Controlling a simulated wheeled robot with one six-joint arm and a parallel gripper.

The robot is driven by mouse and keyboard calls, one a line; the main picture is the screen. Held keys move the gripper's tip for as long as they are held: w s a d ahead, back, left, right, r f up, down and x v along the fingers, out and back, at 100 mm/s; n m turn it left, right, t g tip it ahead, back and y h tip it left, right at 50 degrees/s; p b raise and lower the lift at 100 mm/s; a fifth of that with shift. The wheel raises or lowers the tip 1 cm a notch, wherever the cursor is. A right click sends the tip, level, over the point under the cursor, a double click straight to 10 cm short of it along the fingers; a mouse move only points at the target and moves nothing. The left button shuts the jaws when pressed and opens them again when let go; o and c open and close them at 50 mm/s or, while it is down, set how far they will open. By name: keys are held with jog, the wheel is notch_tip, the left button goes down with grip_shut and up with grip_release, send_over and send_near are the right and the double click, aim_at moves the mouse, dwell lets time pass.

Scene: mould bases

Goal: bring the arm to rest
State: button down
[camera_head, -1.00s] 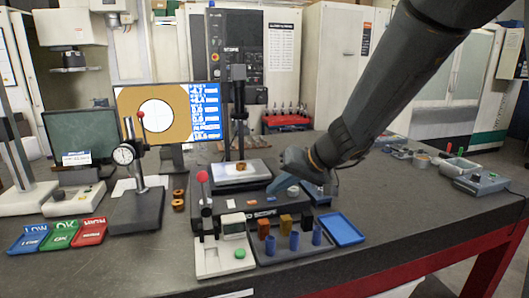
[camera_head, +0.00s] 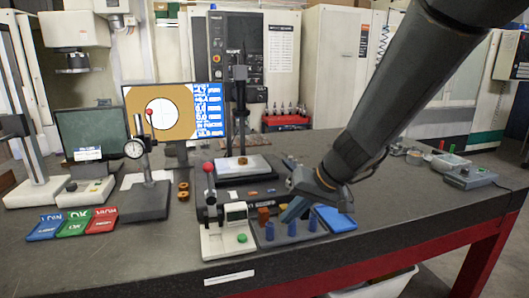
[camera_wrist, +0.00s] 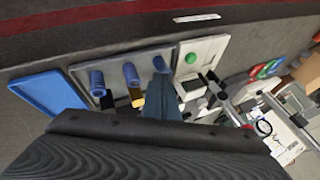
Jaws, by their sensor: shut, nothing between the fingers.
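My gripper (camera_head: 288,216) is at the end of my dark arm, which reaches down from the upper right in the head view. Its bluish fingers are shut and empty, pointing down and left over the back of the dark grey tray (camera_head: 287,241). In the wrist view my gripper (camera_wrist: 160,64) shows as a narrow closed tip beside the blue cylinders (camera_wrist: 131,74). I cannot tell how high the tip is above the tray. My wrist hides part of the tray and the bench behind it.
The tray holds blue cylinders and an orange block (camera_head: 263,214). A blue tray (camera_head: 335,219) lies to its right, and a pale base with a green button (camera_head: 242,238) to its left. A dial gauge stand (camera_head: 146,200) and a monitor (camera_head: 208,112) stand further left and behind. The right bench front is clear.

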jog(key=s+d+f+g+h, duration=0.1)
jog(key=s+d+f+h, duration=0.1)
jog(key=s+d+f, duration=0.2)
jog(key=s+d+f+m+g+h, duration=0.1)
jog(key=s+d+f+h, duration=0.2)
jog(key=s+d, duration=0.6)
jog(key=s, duration=0.3)
jog(key=shift+f+g+h, duration=0.3)
jog(key=shift+f+g, duration=0.05)
jog(key=shift+g, duration=0.05)
